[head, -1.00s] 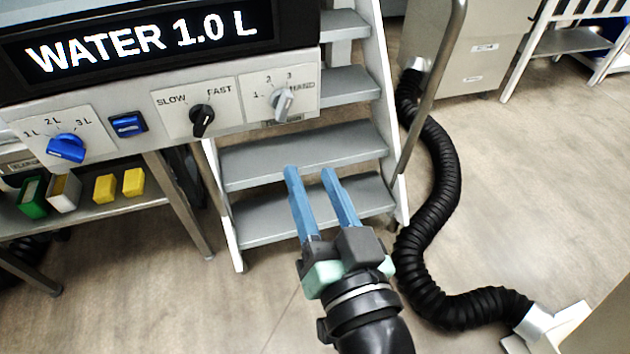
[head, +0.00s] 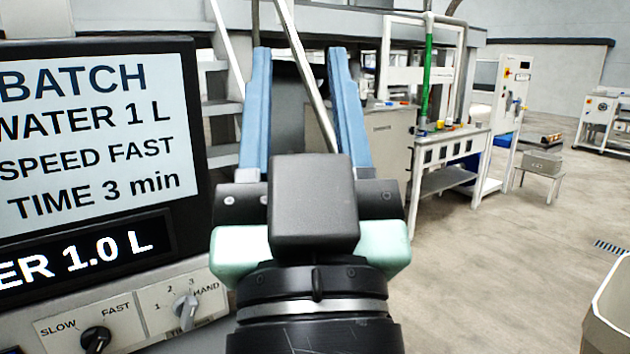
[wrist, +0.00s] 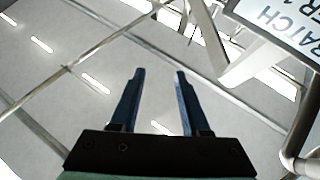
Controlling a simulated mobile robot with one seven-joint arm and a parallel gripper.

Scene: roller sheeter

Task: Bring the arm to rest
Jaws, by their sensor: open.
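My gripper (head: 303,95) is raised in front of the head camera, its two blue fingers apart and pointing up. Nothing is between them. The wrist view shows the same open fingers (wrist: 158,75) against the ceiling. To its left in the head view is the machine's panel. The panel has a sign (head: 95,135) reading BATCH, WATER 1 L, SPEED FAST, TIME 3 min. Below are a display (head: 85,258) ending in "ER 1.0 L", a black SLOW/FAST knob (head: 95,340) and a grey knob (head: 186,308) marked 1, 2, 3, HAND. My gripper touches none of these.
A metal rail (head: 305,75) rises behind the fingers. A workbench (head: 448,180) with small items and a green post stands to the right. A low stand (head: 540,168) is farther back. The floor (head: 500,280) at right is mostly open, with a pale bin (head: 610,310) at the edge.

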